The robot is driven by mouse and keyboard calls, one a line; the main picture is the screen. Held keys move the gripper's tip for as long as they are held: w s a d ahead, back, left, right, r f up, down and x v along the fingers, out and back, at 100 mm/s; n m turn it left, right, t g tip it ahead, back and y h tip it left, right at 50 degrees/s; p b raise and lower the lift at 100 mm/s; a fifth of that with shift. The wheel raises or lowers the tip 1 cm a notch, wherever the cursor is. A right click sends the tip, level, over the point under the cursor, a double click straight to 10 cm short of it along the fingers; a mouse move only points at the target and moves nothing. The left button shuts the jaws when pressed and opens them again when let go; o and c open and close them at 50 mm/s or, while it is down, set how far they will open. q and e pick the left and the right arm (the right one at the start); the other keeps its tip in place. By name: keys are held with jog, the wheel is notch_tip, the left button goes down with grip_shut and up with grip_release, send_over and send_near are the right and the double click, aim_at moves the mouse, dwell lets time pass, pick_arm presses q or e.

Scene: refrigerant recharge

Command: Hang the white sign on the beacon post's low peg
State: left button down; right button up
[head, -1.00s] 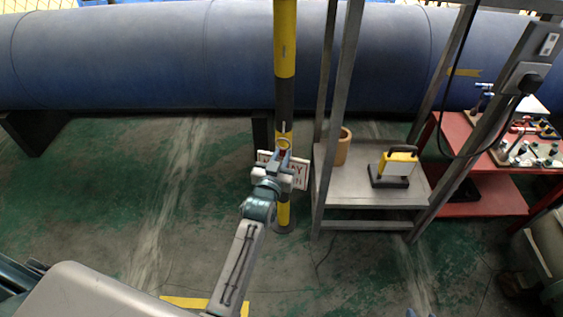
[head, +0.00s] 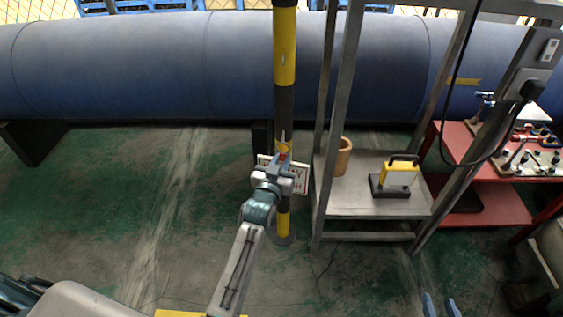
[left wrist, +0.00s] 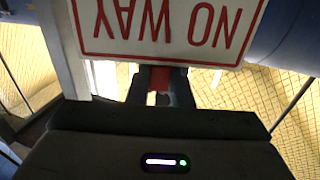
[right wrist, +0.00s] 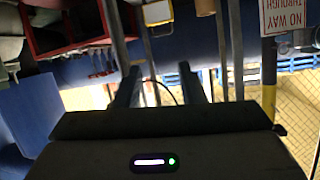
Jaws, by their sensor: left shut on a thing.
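The white sign (head: 299,178) with red lettering is in front of the yellow-and-black beacon post (head: 284,55). My left gripper (head: 283,160) is shut at the sign's edge and partly covers it in the head view. In the left wrist view the sign (left wrist: 160,28) reads NO WAY upside down, and a red piece shows between the fingers. The right wrist view shows the sign (right wrist: 287,16) beside the post (right wrist: 268,98). I cannot make out the low peg or whether the sign touches it. My right gripper (head: 440,306) is open and empty at the bottom edge.
A grey metal stand (head: 365,212) right of the post holds a yellow work lamp (head: 399,173) and a tan cylinder (head: 343,157). A red cart (head: 485,195) stands farther right. A large blue pipe (head: 140,65) runs behind. The floor left of the post is clear.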

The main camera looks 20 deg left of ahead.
pick_arm(q)
jog(key=shift+w+a+b, duration=0.15)
jog(key=shift+w+b, duration=0.15)
jog(key=shift+w, duration=0.05)
jog(key=shift+w+a+b, duration=0.1)
jog(key=shift+w+b, duration=0.2)
jog(key=shift+w, duration=0.1)
jog(key=shift+w+a+f, duration=0.1)
jog(key=shift+w+a, duration=0.05)
jog(key=shift+w, duration=0.4)
jog(key=shift+w+a, duration=0.1)
jog(key=shift+w, duration=0.25)
pick_arm(e)
jog(key=w+r+t, duration=0.3)
jog(key=r+t, duration=0.3)
jog(key=r, duration=0.3)
jog(key=shift+w+d+r+n, duration=0.3)
jog(key=shift+w+d+r, duration=0.05)
jog(key=shift+w+d, duration=0.1)
pick_arm(q)
jog(key=shift+p, duration=0.3)
pick_arm(e)
jog(key=shift+s+r, duration=0.1)
jog(key=shift+r, duration=0.4)
pick_arm(q)
jog(key=shift+w+f, duration=0.15)
pick_arm(e)
jog(key=shift+f, duration=0.2)
